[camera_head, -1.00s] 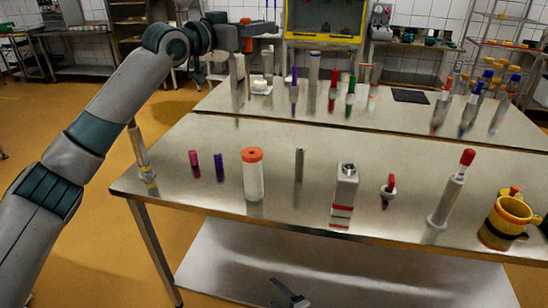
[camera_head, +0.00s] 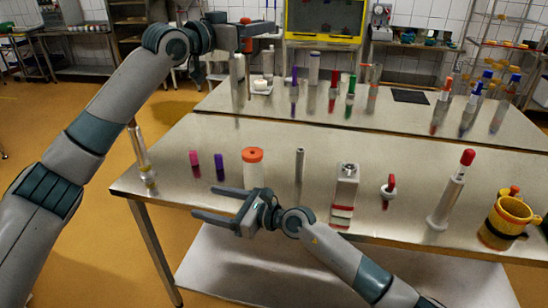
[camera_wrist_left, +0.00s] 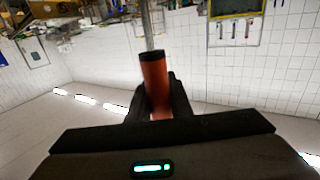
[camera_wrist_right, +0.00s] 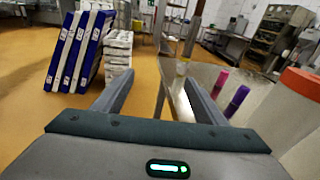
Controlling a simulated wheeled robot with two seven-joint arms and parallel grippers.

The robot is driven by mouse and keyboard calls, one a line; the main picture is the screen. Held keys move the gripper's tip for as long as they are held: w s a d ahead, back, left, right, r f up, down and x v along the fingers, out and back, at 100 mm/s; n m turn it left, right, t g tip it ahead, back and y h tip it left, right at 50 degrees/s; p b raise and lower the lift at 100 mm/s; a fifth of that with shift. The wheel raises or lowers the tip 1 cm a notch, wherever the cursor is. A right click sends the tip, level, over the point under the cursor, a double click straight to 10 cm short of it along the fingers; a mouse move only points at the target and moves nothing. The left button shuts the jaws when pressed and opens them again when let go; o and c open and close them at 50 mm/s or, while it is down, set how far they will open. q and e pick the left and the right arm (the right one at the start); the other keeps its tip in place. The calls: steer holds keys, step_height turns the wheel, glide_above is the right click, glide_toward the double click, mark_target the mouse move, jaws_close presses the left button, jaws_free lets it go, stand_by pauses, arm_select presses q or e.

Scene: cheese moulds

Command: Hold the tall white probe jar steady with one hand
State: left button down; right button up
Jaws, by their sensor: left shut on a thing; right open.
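The tall white probe jar (camera_head: 253,177) with an orange lid (camera_head: 253,155) stands upright on the near steel table. In the right wrist view the jar (camera_wrist_right: 303,125) is at the right edge, outside the jaws. My right gripper (camera_head: 204,202) is open and empty, low in front of the jar. Its fingers point left, and the jar's lower part is hidden behind it. My left gripper (camera_head: 262,30) is raised at the upper left, shut on a red-orange cylinder (camera_wrist_left: 155,85) with a dark end.
A pink vial (camera_head: 194,163) and a purple vial (camera_head: 219,166) stand left of the jar. A thin grey cylinder (camera_head: 299,165) and a grey box-shaped bottle (camera_head: 346,185) stand to its right. A yellow mug (camera_head: 507,222) is at the far right.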

steer(key=w+d+r+n+t, duration=0.15)
steer(key=d+r, duration=0.25)
steer(key=r, duration=0.4)
steer(key=w+d+r+n+h, duration=0.15)
steer(key=d+r, duration=0.25)
steer(key=r, duration=0.4)
steer(key=w+d+r+n+t, duration=0.1)
steer(key=w+d+r+n, duration=0.25)
steer(key=r, duration=0.55)
steer(key=m, duration=0.5)
glide_above(261, 170)
steer(key=s, duration=0.2)
step_height(261, 170, down, 11)
steer(key=d+f+m, duration=0.1)
steer(key=f, duration=0.3)
steer(key=d+f+m, duration=0.1)
steer(key=f, duration=0.3)
steer(key=d+f+m+y, duration=0.1)
steer(key=f+m, duration=0.1)
steer(key=f, duration=0.2)
steer(key=shift+s+d+f+t, duration=0.35)
steer(key=shift+s, duration=0.05)
steer(key=shift+x, duration=3.8)
